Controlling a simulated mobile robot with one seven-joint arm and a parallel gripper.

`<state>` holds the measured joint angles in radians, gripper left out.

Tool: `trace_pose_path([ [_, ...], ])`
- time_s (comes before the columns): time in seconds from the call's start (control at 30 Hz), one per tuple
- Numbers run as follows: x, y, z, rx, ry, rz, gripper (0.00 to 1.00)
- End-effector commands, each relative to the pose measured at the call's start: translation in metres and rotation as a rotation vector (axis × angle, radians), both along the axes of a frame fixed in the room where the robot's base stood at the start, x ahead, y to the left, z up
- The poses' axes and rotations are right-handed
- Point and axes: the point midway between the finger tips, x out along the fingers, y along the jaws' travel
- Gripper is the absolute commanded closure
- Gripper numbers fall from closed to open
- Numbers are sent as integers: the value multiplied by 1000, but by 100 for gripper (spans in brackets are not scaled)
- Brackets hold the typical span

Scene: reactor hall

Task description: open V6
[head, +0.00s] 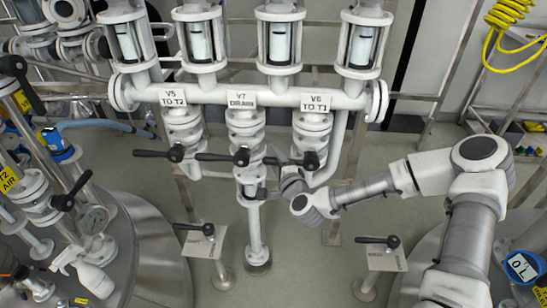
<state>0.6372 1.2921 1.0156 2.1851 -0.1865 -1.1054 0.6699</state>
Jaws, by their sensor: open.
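The V6 label (317,102) reads "V6 TO T1" and hangs on the white manifold, the rightmost of three labelled branches. Below it is the V6 valve body (312,128) with a black lever handle (311,160). The lever's hub is at the front of the valve and its arm points left, crosswise to the vertical pipe. My gripper (281,157) is open at the left part of this lever. Its fingers partly cover the lever; I cannot tell whether they touch it or stand around it.
The V7 lever (241,156) and V5 lever (175,153) stand to the left, both pointing left; V7's hub is close to my gripper. Two small lever stands (208,230) (392,242) rise below. A spray bottle (92,272) stands at lower left. Yellow coiled hose (508,15) hangs upper right.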

Motion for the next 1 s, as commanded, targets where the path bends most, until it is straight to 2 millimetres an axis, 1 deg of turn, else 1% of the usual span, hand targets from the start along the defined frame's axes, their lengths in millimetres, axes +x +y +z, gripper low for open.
trace_pose_path([
  [0.03, 6, 2, -2, 0, -1, -1, 42],
  [0.1, 12, 5, -3, 0, 0, 0, 42],
  [0.2, 18, 7, -4, 0, 0, 0, 42],
  [0.53, 20, 8, -4, 0, 1, 0, 42],
  [0.57, 20, 8, -4, 0, 1, 0, 45],
  [0.6, 20, 8, -4, 0, 0, 0, 53],
  [0.87, 20, 8, -4, 0, 0, 0, 99],
  [1.0, 20, 8, -4, 0, 1, 0, 100],
])
